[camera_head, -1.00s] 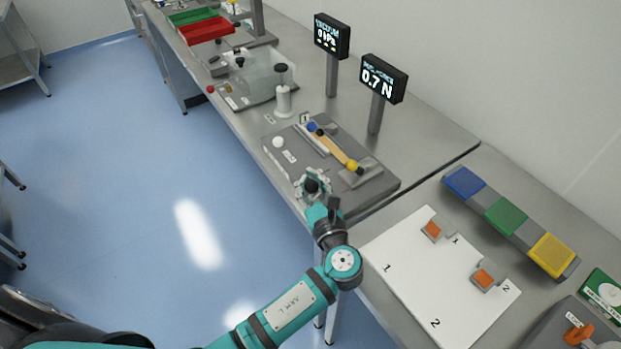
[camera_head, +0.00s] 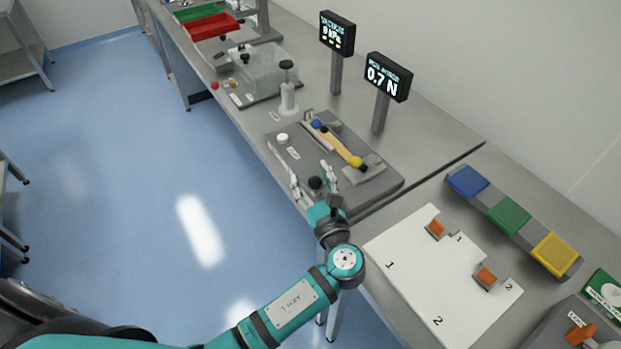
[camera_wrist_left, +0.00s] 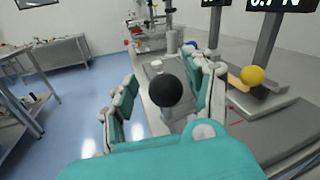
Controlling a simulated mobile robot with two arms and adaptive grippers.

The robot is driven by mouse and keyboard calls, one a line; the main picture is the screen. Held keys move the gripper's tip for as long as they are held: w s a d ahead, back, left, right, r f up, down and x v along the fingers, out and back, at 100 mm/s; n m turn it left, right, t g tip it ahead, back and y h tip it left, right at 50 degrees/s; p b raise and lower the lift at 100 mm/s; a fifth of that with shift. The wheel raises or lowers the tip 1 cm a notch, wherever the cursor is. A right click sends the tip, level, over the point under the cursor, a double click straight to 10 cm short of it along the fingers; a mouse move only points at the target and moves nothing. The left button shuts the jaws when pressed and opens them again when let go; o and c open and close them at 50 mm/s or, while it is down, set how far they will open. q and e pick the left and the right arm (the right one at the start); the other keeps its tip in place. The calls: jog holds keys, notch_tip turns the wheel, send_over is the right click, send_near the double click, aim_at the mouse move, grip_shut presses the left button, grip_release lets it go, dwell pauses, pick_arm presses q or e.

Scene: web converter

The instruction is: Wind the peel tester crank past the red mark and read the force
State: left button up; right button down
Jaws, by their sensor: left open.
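The peel tester (camera_head: 355,185) is a grey plate on the bench with a tan strip (camera_head: 335,145) between a blue knob and a yellow knob (camera_head: 356,162). A black ball knob (camera_head: 315,183), apparently the crank handle, is at its near edge. My left gripper (camera_head: 309,174) is open, its fingers on either side of this knob. In the left wrist view the black knob (camera_wrist_left: 166,92) lies between the spread fingers; I cannot tell whether they touch it. A thin red line (camera_wrist_left: 235,125) shows on the plate there. The force display (camera_head: 383,80) reads 0.7 N. My right gripper is not in view.
A white knob (camera_head: 282,138) sits on the plate's left side. A second display (camera_head: 337,33) and a clear-covered device (camera_head: 255,75) stand farther back. A numbered white board (camera_head: 430,290) lies to the right, beside blue, green and yellow pads (camera_head: 508,214).

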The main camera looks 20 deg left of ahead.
pick_arm(q)
jog(key=v, duration=1.2)
jog(key=shift+a, duration=0.1)
